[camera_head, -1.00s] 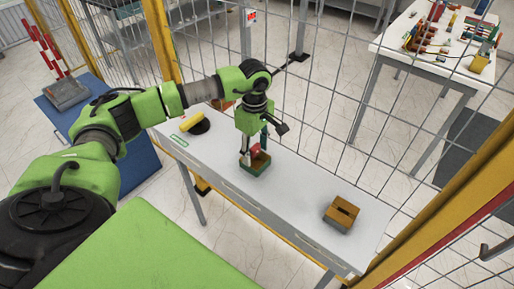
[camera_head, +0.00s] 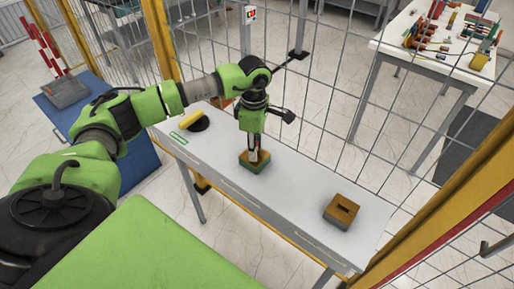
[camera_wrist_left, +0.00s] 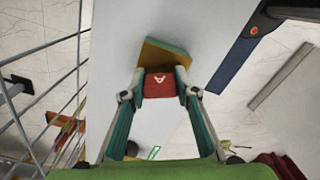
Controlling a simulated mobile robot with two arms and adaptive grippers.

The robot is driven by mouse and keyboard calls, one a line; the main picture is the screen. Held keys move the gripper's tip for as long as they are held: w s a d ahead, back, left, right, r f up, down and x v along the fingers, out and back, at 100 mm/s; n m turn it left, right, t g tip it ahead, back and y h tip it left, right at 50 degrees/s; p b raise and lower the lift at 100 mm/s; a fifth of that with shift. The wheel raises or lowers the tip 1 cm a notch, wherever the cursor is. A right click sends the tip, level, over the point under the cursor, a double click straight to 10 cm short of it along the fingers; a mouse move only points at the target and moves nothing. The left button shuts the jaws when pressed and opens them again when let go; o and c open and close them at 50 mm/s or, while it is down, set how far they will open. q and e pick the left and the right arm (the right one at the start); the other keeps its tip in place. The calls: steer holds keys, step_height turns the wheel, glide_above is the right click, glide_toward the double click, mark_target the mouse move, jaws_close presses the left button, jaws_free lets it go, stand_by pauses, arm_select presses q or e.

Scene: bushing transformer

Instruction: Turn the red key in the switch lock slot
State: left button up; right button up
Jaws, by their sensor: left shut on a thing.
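The red key (camera_wrist_left: 160,85) sits between the fingertips of my left gripper (camera_wrist_left: 159,84) in the left wrist view. Its red head bears a pale emblem, and the fingers press on it from both sides. The switch lock block (camera_wrist_left: 163,52), yellow-brown with a green side, lies just beyond the key. In the head view the same block (camera_head: 247,165) stands on the narrow table, and my left gripper (camera_head: 253,157) points down onto its top. The fingers mostly hide the key there. The slot under the key is hidden, so its depth cannot be told. My right gripper is out of view.
A second block with a dark slot (camera_head: 343,213) stands on the right of the grey table (camera_head: 295,195). A yellow-handled object (camera_head: 190,121) lies at the left end. A wire fence (camera_head: 330,110) runs close behind the table. The tabletop between the blocks is clear.

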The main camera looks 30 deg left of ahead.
arm_select(q)
steer(key=shift+n, duration=1.8)
steer(key=n, duration=0.3)
steer(key=shift+n, duration=0.3)
steer(key=n, duration=0.6)
